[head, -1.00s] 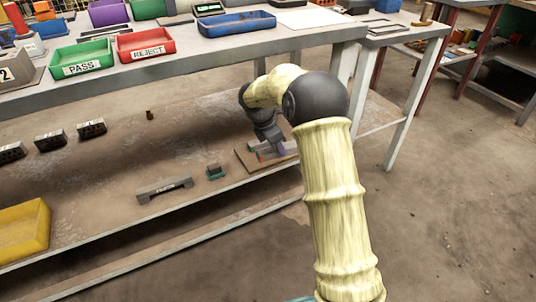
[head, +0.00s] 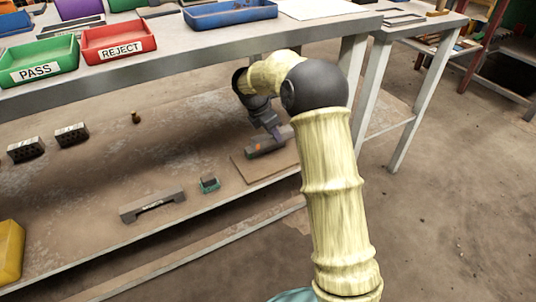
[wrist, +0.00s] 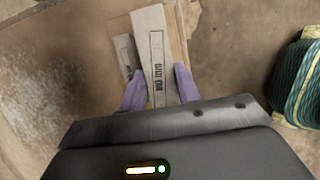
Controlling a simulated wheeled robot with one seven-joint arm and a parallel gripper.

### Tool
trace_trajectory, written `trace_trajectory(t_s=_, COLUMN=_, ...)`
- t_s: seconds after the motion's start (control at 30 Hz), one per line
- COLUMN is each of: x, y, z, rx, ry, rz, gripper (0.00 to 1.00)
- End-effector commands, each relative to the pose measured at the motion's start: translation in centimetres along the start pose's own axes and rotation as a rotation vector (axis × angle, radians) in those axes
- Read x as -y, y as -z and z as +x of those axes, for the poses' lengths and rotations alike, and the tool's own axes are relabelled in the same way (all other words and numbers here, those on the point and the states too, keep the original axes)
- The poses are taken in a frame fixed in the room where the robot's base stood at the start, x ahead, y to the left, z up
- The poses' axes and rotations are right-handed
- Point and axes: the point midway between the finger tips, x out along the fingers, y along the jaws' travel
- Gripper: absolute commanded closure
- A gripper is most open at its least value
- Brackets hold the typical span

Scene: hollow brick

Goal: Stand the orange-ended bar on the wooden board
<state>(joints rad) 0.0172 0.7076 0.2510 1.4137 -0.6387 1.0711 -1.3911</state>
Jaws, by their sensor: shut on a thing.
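My gripper (head: 279,135) is shut on a grey bar (wrist: 152,50), between its purple fingers in the wrist view. The bar has dark printed lettering on its face. In the head view the held bar (head: 284,134) lies roughly level over the wooden board (head: 255,174), and an orange patch (head: 257,147) shows near its left. The board's bare brown surface also shows in the wrist view (wrist: 175,14). A second, shorter-looking pale bar (wrist: 124,56) shows just left of the held one. I cannot tell the exact gap to the board.
The board rests on the low shelf near its front edge. A small dark-and-green block (head: 209,184) and a grey handle-like bar (head: 152,204) lie left of it. The upper bench (head: 215,45) overhangs the arm. A green ribbed thing (wrist: 298,85) is at the wrist view's right.

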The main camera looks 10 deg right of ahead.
Motion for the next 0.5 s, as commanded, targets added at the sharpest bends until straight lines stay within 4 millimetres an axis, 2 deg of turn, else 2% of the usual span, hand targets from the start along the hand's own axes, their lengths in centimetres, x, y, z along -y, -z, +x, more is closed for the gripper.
trace_trajectory(t_s=0.27, x=0.0, y=0.1, z=0.3, rx=0.000, ry=-0.001, rz=0.001, gripper=1.00)
trace_trajectory(t_s=0.5, x=0.0, y=1.6, z=3.9, rx=0.000, ry=0.001, rz=0.001, gripper=1.00)
